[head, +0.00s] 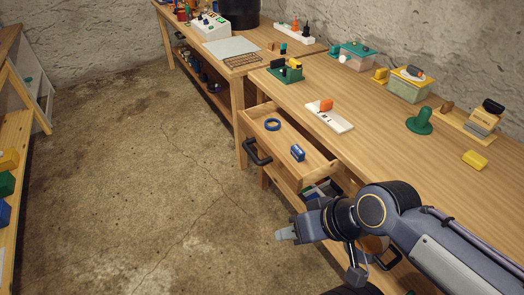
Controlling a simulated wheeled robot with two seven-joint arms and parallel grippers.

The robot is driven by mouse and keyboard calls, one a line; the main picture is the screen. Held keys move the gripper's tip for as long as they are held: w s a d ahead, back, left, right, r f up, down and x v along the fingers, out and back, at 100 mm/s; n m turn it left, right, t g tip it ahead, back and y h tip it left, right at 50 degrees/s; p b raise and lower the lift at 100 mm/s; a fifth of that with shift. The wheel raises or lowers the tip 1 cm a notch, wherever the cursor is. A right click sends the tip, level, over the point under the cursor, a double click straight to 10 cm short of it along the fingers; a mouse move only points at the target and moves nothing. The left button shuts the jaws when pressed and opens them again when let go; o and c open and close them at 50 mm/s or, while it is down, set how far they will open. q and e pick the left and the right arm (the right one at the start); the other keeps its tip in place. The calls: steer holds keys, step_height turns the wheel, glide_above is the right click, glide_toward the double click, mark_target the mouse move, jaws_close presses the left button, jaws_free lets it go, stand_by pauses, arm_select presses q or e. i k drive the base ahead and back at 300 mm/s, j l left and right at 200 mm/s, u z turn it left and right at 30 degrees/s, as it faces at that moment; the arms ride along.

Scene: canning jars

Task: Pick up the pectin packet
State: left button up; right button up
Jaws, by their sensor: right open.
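I cannot tell for sure which thing is the pectin packet. A small blue packet-like block (297,153) with a pale label lies in the open upper drawer (268,112). A blue ring (273,125) lies in the same drawer, to the left of the block. My right gripper (282,236) is open and empty, over the floor to the front left of the drawers, below them in the picture. It is apart from the drawer and the block. My left gripper is out of view.
A lower compartment (318,190) with mixed items shows partly behind my right arm. The workbench (375,135) holds a white board (329,117), a green knob-shaped thing (420,121), a yellow block (474,160) and several boxes. The concrete floor (150,180) at left is clear.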

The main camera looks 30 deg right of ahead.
mark_target(297, 152)
steer(key=z, duration=1.25)
